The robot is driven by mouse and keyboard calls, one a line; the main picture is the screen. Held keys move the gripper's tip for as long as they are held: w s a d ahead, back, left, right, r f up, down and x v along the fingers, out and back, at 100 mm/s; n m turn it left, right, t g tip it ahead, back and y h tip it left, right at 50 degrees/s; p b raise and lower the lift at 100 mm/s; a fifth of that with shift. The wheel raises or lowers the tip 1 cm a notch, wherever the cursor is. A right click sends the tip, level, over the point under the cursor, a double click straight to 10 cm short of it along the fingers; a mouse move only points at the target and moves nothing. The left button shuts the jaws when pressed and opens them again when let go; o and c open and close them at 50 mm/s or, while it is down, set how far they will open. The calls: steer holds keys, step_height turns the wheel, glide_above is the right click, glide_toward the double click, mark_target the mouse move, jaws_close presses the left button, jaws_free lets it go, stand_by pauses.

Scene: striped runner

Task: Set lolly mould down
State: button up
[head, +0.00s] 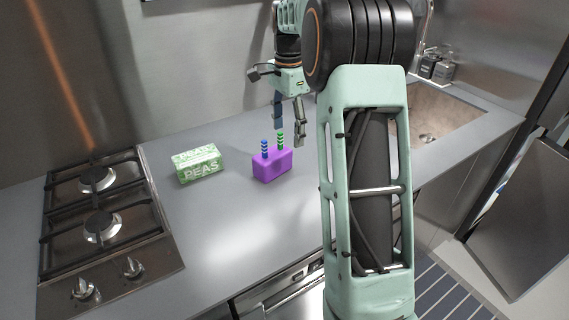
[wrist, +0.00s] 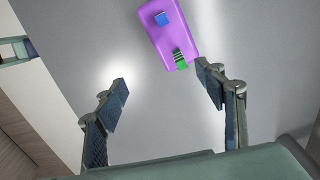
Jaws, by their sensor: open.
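The lolly mould (head: 271,166) is a purple block with one blue-striped and one green-striped stick standing up from it. It rests upright on the grey counter. In the wrist view the mould (wrist: 172,38) lies at the top, beyond the fingertips. My gripper (head: 288,127) is open and empty, above and just behind the mould in the head view. In the wrist view its two fingers (wrist: 163,88) are wide apart with bare counter between them. The mould's green stick end is close to the right fingertip; I cannot tell whether they touch.
A green peas box (head: 198,164) stands left of the mould on the counter (head: 225,235). A gas hob (head: 104,222) is at the far left. A sink (head: 432,118) and dark-lidded containers (head: 437,68) are at the right. The counter in front of the mould is clear.

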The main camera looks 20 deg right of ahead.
mark_target(285, 154)
steer(key=f, duration=0.8)
steer(key=shift+a+f, duration=0.35)
steer(key=shift+f, duration=0.4)
steer(key=shift+r, duration=0.1)
steer(key=shift+c, duration=0.4)
steer(key=shift+r, duration=0.1)
steer(key=c, duration=1.5)
steer(key=shift+c, duration=0.8)
